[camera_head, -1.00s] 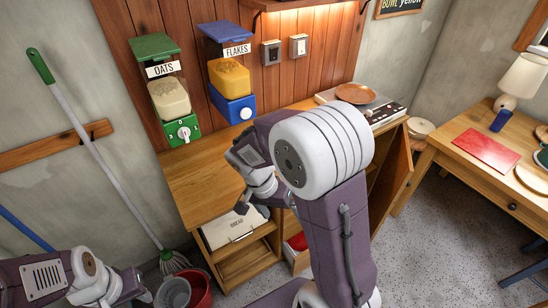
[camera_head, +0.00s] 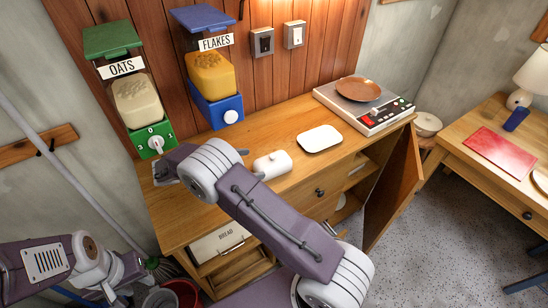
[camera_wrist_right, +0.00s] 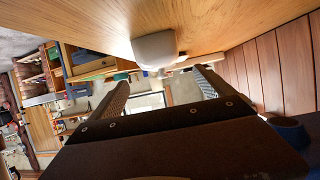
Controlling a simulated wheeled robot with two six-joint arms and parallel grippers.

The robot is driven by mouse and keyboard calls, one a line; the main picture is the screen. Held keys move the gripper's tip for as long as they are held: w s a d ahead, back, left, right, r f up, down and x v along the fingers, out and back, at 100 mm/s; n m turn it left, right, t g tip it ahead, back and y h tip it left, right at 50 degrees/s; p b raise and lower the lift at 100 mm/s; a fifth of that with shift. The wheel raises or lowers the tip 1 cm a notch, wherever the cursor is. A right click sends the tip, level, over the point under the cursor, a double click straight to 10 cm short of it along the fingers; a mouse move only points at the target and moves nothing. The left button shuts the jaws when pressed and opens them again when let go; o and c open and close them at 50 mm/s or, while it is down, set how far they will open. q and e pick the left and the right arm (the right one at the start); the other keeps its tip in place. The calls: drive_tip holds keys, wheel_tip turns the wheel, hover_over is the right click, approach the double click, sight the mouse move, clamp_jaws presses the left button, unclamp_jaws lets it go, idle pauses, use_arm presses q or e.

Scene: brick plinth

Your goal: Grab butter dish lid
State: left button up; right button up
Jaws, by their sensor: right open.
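The white butter dish lid (camera_head: 274,164) sits on the wooden counter, a rounded block with a small knob. The flat white dish base (camera_head: 320,139) lies apart from it, a little behind and to the right. My right gripper (camera_wrist_right: 160,78) is open and empty; the lid shows ahead of it, near the gap between its fingers, in the right wrist view (camera_wrist_right: 156,48). In the head view, my right arm covers much of that gripper, to the left of the lid. My left gripper (camera_head: 132,282) is low at the left, away from the counter; its jaw opening is unclear.
Oats (camera_head: 136,100) and flakes (camera_head: 211,75) dispensers hang on the wall above the counter. A scale-like appliance (camera_head: 365,115) with a brown plate (camera_head: 358,89) stands at the counter's right end. A cabinet door (camera_head: 394,190) hangs open below. A red bucket (camera_head: 183,292) stands below left.

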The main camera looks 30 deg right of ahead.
sight(268, 162)
drive_tip(key=shift+s+d, duration=0.15)
drive_tip(key=shift+d, duration=0.15)
drive_tip(key=x, duration=0.2)
drive_tip(key=p+x, duration=0.1)
drive_tip(key=shift+w+d+f, duration=0.2)
drive_tip(key=shift+w, duration=0.1)
drive_tip(key=shift+w+d+f, duration=0.15)
drive_tip(key=shift+d+f, duration=0.1)
drive_tip(key=shift+d, duration=0.3)
drive_tip(key=x, duration=0.1)
drive_tip(key=p+x, duration=0.1)
drive_tip(key=x, duration=0.1)
drive_tip(key=shift+s+d, duration=0.3)
drive_tip(key=shift+w+d+f, duration=0.1)
drive_tip(key=shift+d+f, duration=0.2)
drive_tip(key=shift+a+r, duration=0.1)
drive_tip(key=shift+a, duration=0.05)
drive_tip(key=c, duration=1.7)
wheel_tip(268, 162, up, 28)
